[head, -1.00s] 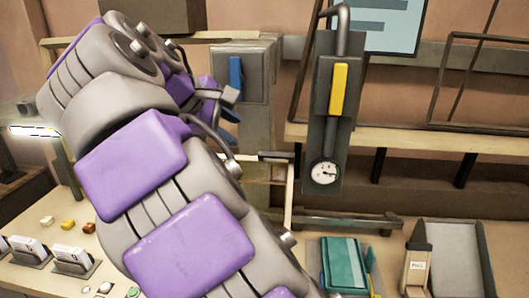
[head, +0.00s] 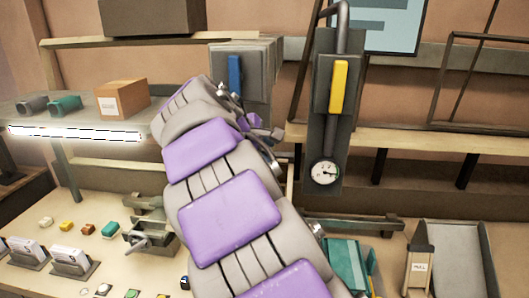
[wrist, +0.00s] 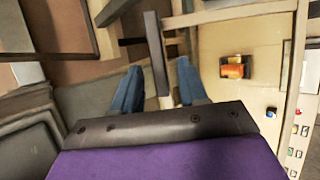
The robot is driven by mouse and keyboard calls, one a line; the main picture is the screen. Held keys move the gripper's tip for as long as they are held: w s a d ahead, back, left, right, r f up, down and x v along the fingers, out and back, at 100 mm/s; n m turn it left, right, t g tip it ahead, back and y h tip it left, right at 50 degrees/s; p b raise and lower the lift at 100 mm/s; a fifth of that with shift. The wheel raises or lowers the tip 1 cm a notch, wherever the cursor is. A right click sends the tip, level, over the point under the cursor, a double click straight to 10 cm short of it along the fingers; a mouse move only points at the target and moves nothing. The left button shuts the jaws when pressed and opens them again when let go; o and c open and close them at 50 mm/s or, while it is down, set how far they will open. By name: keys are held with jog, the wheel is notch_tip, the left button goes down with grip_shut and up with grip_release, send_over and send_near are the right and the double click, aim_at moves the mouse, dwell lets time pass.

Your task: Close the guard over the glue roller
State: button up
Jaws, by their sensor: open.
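My gripper (head: 258,130) is raised at the middle of the head view, partly hidden by my own arm. In the wrist view its two blue fingers (wrist: 158,88) stand apart with nothing held between them. A small orange-red block-like thing (wrist: 235,67) with a dark edge lies on a beige surface to the right of the fingers, apart from them. I cannot tell whether it is the glue roller. No guard is clearly recognisable. My arm covers the middle of the bench in the head view.
A grey metal device (head: 150,226) with a handle stands on the bench left of my arm. A teal book-like thing (head: 343,262) and a grey tray (head: 458,265) are at right. A shelf holds a cardboard box (head: 121,99). A gauge panel (head: 324,130) stands behind.

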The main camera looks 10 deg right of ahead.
jog(key=shift+w+d+f, duration=0.1)
jog(key=shift+d, duration=0.35)
jog(key=shift+a, duration=0.25)
grip_shut()
